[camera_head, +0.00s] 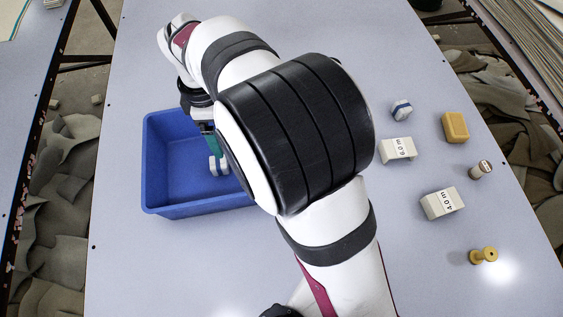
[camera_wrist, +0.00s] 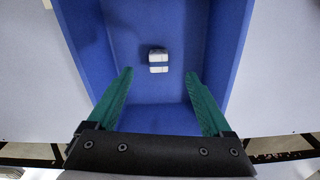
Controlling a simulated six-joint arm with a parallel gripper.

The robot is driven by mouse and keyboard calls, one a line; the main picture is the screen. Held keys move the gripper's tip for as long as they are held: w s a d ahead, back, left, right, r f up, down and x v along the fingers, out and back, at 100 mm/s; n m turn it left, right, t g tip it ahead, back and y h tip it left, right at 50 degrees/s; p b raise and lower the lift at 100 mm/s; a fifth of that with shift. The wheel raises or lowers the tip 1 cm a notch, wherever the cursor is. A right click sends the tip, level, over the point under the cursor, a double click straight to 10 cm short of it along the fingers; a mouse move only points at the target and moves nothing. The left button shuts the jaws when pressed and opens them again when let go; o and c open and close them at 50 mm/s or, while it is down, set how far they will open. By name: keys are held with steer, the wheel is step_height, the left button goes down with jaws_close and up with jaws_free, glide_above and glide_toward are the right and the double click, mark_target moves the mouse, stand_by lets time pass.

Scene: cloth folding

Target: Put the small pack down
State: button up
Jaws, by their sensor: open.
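A small white pack with a blue band (camera_wrist: 158,66) is inside the blue bin (camera_head: 160,178), between and beyond my fingertips in the wrist view. It also shows in the head view as a small white pack (camera_head: 213,167) beside a green finger. My gripper (camera_wrist: 158,88) is open over the bin, its two green fingers spread wide and apart from the pack. I cannot tell for sure whether the pack rests on the bin floor (camera_wrist: 150,117). In the head view my arm hides part of the bin's right side.
On the table to the right are a white and blue item (camera_head: 401,110), a yellow block (camera_head: 455,127), two white labelled boxes (camera_head: 398,150) (camera_head: 442,203), a small cylinder (camera_head: 481,170) and a yellow spool (camera_head: 484,256). The table left of the bin is clear.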

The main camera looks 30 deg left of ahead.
steer(key=w+d+r+m, duration=0.35)
steer(key=d+m, duration=0.25)
steer(key=d, duration=0.3)
steer(key=w+d+r+m, duration=0.3)
steer(key=d+r+m, duration=0.15)
steer(key=d, duration=0.45)
steer(key=s+d+m+y, duration=0.1)
steer(key=s+d+m, duration=0.5)
steer(key=d+m, duration=0.3)
steer(key=s+d+f+m, duration=0.1)
steer(key=s+d+m, duration=0.5)
steer(key=d+m, duration=0.4)
steer(key=shift+m+y, duration=0.4)
steer(key=shift+m, duration=0.35)
steer(key=shift+d, duration=0.1)
